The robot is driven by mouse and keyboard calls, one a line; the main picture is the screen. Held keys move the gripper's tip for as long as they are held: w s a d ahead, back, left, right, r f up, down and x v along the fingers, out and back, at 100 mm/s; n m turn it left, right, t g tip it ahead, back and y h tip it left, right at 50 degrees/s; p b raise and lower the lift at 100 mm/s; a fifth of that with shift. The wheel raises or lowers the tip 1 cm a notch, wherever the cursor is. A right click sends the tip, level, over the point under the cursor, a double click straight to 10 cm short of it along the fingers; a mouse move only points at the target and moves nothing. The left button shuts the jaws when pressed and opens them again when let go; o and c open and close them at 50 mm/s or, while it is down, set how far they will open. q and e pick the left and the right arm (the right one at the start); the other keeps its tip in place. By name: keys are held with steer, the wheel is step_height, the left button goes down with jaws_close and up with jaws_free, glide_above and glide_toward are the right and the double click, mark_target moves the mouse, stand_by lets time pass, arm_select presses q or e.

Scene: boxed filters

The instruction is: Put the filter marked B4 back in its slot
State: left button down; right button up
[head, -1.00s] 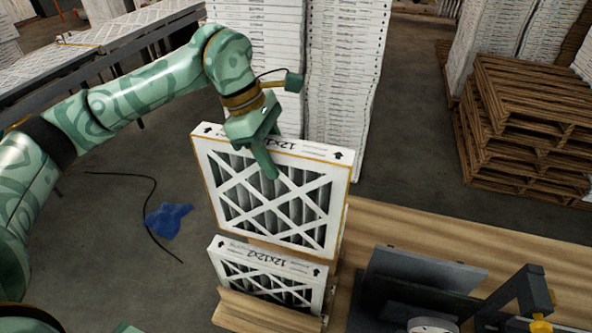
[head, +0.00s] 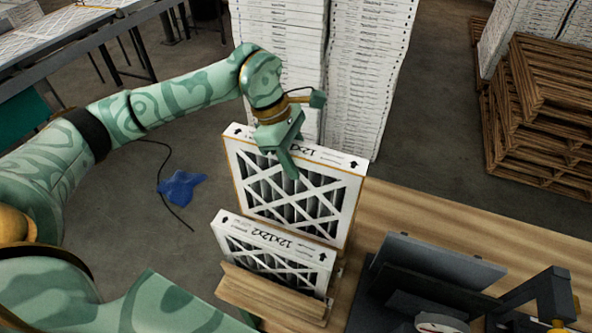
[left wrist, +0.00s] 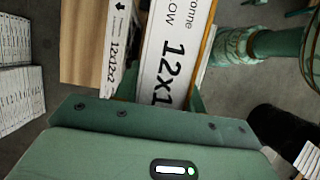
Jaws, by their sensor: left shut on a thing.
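My left gripper (head: 286,158) is shut on the top edge of a white-framed pleated filter (head: 297,197), which stands upright with a white lattice over dark pleats. Its top edge reads 12x1 and more in the left wrist view (left wrist: 170,55). A shorter-standing filter marked 12x12x2 (head: 272,258) sits in a wooden rack (head: 270,296) in front of it. The held filter's lower edge is hidden behind that filter, so I cannot tell how deep it sits. No B4 mark is readable. My right gripper is not in view.
The rack stands on a wooden table (head: 420,215). Dark panels (head: 440,262) and a black fixture (head: 552,297) lie to the right. Tall stacks of boxed filters (head: 370,70) stand behind. Wooden pallets (head: 550,110) are at the far right.

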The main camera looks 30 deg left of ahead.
mark_target(296, 211)
arm_select(q)
step_height(296, 211, down, 19)
steer(key=b, duration=1.2)
steer(key=shift+s+r, duration=0.1)
steer(key=shift+f, duration=0.35)
steer(key=c, duration=1.1)
jaws_free()
steer(key=shift+c, duration=0.2)
steer(key=shift+r, duration=0.1)
